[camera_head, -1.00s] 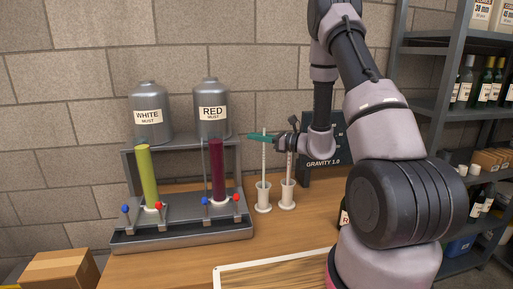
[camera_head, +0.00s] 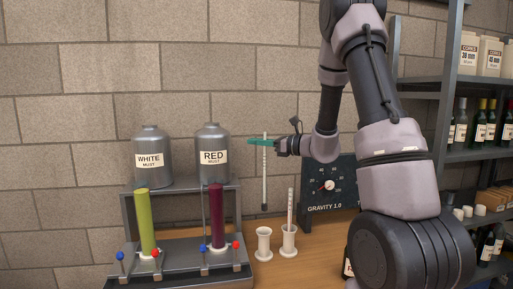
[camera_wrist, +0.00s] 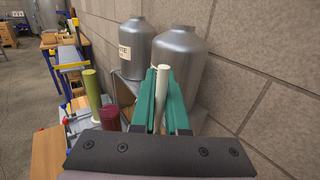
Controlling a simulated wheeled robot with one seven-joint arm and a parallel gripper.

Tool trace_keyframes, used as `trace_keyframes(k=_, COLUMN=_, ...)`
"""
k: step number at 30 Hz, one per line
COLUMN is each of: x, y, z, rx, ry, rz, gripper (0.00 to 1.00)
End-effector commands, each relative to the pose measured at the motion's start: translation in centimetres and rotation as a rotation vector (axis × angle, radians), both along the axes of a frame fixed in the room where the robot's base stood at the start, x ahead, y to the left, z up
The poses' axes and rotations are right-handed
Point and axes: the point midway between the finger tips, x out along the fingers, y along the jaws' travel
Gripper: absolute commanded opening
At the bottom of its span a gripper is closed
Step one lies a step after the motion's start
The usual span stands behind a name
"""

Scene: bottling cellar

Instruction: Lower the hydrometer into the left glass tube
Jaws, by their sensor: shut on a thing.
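My gripper (camera_head: 264,142) has green fingers and is shut on a white hydrometer (camera_head: 265,178). The hydrometer hangs upright in the air, above an empty white holder (camera_head: 264,243). In the wrist view the hydrometer (camera_wrist: 162,84) shows between the green fingers (camera_wrist: 161,98). The left glass tube (camera_head: 146,221) holds yellow-green liquid and stands left of my gripper; it also shows in the wrist view (camera_wrist: 92,88). The right glass tube (camera_head: 217,214) holds dark red liquid and stands between my gripper and the left tube.
A second hydrometer (camera_head: 290,208) stands in the other white holder (camera_head: 288,242). White must tank (camera_head: 151,160) and red must tank (camera_head: 213,154) stand behind the tubes. Blue and red taps line the grey stand (camera_head: 180,269). A gravity gauge board (camera_head: 328,188) stands right.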

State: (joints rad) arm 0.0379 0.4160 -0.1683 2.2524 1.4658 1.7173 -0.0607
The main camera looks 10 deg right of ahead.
Motion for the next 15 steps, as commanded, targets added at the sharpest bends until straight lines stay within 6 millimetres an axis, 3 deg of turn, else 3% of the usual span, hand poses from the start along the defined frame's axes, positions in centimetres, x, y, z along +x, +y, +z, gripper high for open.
trace_keyframes(k=3, x=0.01, y=0.0, z=0.0, rx=0.0, ry=0.0, rz=0.0, gripper=0.0)
trace_keyframes(k=4, x=0.01, y=0.0, z=-0.01, rx=0.0, ry=0.0, rz=0.0, gripper=0.08)
trace_keyframes(k=5, x=0.01, y=0.01, z=-0.01, rx=-0.001, ry=-0.001, rz=0.0, gripper=0.0)
trace_keyframes(k=15, x=0.02, y=0.01, z=0.87, rx=0.0, ry=-0.004, rz=0.001, gripper=0.0)
